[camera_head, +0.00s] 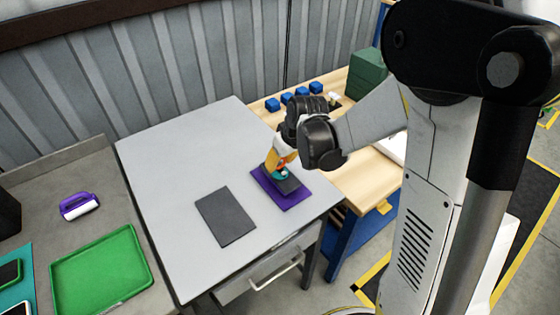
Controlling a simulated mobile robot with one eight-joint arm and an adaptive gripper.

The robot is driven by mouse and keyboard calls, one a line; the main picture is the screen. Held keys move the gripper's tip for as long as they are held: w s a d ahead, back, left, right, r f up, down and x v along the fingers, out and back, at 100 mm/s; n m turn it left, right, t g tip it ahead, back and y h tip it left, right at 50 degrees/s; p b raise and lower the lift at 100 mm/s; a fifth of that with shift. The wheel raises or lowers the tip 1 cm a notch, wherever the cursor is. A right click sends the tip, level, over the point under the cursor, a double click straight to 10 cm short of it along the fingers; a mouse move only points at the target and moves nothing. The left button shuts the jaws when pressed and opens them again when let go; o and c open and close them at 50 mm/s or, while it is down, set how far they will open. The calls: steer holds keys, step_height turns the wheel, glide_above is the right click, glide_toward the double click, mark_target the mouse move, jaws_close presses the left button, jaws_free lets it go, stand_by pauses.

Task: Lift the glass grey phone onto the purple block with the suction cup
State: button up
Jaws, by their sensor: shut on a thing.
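My gripper (286,146) is shut on the suction cup (282,160), a yellow-orange tool with a teal lower part, and holds it over the purple block (282,201). The purple block is low and flat, on the grey table's right side. A dark grey slab, which looks like the glass grey phone (292,186), is directly below the cup and over the block's top. The cup seems to touch the phone. Whether the phone rests on the block or hangs just above it, I cannot tell. The cup and gripper hide part of both.
A dark grey mat (226,217) lies on the grey table (180,160), left of the block. On the left bench are a green tray (100,268), a purple-and-white tool (79,206) and phones on a teal mat. Blue cubes (287,98) stand on the wooden bench behind.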

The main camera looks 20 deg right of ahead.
steer(key=shift+f, duration=0.2)
stand_by(0.4)
stand_by(0.3)
steer(key=o, duration=1.2)
steer(key=shift+r, duration=0.1)
steer(key=v, duration=1.2)
steer(key=s+a+m+t+h+b, duration=0.1)
steer(key=s+m+t+b, duration=0.1)
steer(key=s, duration=1.3)
steer(key=shift+s+a+r+m+t+b, duration=0.2)
steer(key=shift+s+r+m+t+b, duration=0.25)
steer(key=shift+m, duration=0.35)
